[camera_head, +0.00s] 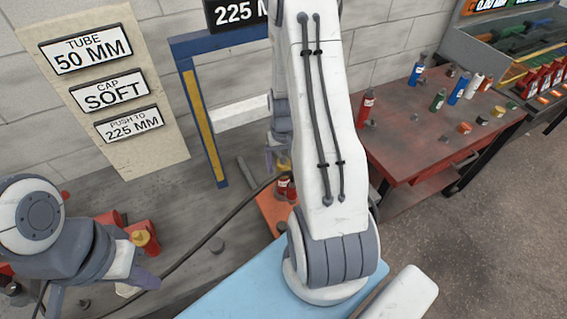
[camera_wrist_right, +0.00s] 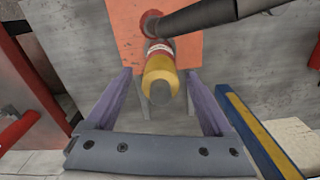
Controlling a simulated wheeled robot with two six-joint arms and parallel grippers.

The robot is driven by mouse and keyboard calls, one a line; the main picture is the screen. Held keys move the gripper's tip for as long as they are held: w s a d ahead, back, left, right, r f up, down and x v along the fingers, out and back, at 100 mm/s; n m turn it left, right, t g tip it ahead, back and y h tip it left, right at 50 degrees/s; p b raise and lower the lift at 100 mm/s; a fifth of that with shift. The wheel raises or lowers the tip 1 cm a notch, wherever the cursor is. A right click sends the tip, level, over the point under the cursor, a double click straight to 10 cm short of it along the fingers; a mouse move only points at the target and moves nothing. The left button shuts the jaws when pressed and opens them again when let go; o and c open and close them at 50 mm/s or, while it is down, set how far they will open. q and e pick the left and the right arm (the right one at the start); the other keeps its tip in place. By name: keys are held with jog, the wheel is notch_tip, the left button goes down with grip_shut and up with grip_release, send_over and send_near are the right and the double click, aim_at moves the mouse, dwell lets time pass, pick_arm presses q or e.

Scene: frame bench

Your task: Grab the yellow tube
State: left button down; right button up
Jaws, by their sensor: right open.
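A tube with a yellow end (camera_wrist_right: 160,75), a white label and a red part stands over an orange plate (camera_wrist_right: 122,22) in the right wrist view. My right gripper (camera_wrist_right: 158,88) is open, with its two purple fingers on either side of the yellow end and visible gaps on both sides. In the head view, my right arm hides most of this spot; a bit of yellow (camera_head: 283,163) and a red part (camera_head: 284,187) show beside it. My left gripper (camera_head: 100,290) is at the lower left, its fingers spread apart.
A blue-and-yellow frame (camera_head: 203,120) stands behind the right gripper. A dark cable (camera_head: 190,255) crosses the grey bench. A yellow-topped piece (camera_head: 143,240) sits near the left gripper. A red table (camera_head: 425,140) with several bottles stands at the right.

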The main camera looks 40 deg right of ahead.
grip_shut()
jog(key=shift+r, duration=0.1)
dwell(0.3)
